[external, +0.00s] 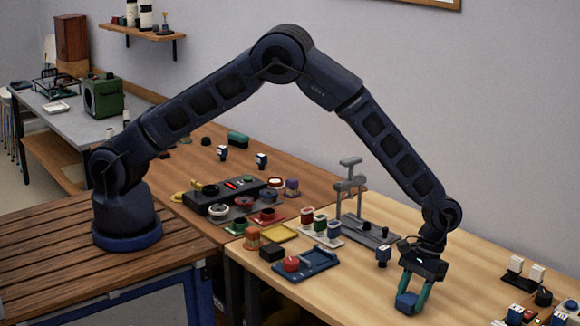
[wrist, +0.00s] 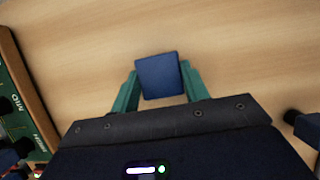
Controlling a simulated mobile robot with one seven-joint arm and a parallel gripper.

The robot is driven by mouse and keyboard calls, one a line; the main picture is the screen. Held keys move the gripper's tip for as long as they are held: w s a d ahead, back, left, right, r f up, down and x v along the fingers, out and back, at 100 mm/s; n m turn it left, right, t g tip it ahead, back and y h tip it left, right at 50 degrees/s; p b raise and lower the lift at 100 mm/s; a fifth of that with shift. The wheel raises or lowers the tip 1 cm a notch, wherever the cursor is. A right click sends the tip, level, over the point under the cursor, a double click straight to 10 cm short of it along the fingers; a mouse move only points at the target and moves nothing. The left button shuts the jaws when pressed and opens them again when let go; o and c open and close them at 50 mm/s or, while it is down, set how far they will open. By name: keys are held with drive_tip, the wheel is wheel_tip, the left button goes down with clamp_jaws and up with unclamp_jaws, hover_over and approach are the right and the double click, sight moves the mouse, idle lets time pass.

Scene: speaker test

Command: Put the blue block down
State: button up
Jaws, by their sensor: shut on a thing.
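The blue block (external: 406,303) is between the teal fingers of my gripper (external: 415,296), over the light wooden table near its front edge in the external view. In the wrist view the blue block (wrist: 159,76) shows as a dark blue square, with a finger of my gripper (wrist: 158,88) against each side. My gripper is shut on it and points down. I cannot tell whether the underside of the block touches the table.
The light wooden table (external: 360,290) is bare around the block. A blue tray (external: 308,264) and a grey press stand (external: 352,200) are to the left. A green board (wrist: 20,100) lies at left in the wrist view.

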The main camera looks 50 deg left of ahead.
drive_tip(key=shift+f, duration=0.1)
drive_tip(key=o, duration=1)
drive_tip(key=shift+o, duration=0.2)
